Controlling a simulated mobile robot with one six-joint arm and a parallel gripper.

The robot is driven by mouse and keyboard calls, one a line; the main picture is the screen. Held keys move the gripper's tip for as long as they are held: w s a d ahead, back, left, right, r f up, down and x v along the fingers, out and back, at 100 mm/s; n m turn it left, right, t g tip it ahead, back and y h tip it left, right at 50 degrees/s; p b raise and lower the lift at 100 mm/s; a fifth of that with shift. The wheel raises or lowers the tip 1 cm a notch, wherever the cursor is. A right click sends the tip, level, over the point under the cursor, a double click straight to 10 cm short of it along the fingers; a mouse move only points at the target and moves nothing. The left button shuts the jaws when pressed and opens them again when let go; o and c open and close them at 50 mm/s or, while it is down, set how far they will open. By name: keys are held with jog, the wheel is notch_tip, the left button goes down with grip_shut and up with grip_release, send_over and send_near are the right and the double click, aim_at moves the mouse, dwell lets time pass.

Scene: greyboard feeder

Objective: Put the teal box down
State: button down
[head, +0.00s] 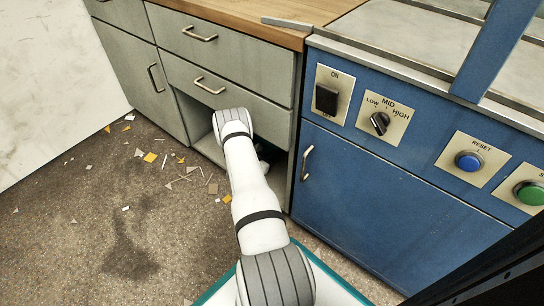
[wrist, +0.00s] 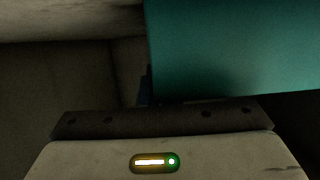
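The teal box (wrist: 235,48) fills the upper right of the wrist view, in dim light. Its left edge is upright in the picture and its right side runs out of frame. My gripper (wrist: 147,86) shows below it as a pale housing with a dark bar, and a small dark finger part is at the box's lower left edge. Whether that part touches the box, and where the other finger is, I cannot tell. In the head view my arm reaches into the open lower bay (head: 203,130) under the drawers, and its own links hide the gripper.
Grey drawers (head: 225,85) close over the bay and a wooden worktop (head: 240,12) tops them. The blue machine cabinet (head: 350,190) with switches and buttons stands right of the bay. Paper scraps (head: 150,157) litter the floor at left, which is otherwise open.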

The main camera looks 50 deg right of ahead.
jog(key=shift+r, duration=0.1)
jog(key=c, duration=1.6)
grip_release()
jog(key=shift+c, duration=0.2)
